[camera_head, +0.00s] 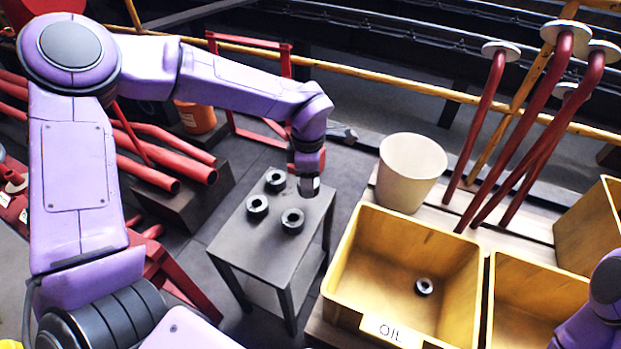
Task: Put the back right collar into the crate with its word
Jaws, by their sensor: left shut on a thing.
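My left gripper (309,187) is over the back right of a small dark table (232,240). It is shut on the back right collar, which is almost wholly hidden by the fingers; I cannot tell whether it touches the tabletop. Three other dark collars stay on the table: one at the back (275,180), one at the left (257,206) and one in front (292,221). A yellow crate (405,237) with the label OIL (391,331) stands to the right, with one collar (424,287) inside. No word on the held collar shows. My right gripper is out of view.
A second yellow crate (506,277) is beside the OIL crate, and another (592,228) is at the right edge; their labels are not visible. A cream bucket (411,165) stands behind the OIL crate. Red levers (486,125) rise behind the crates.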

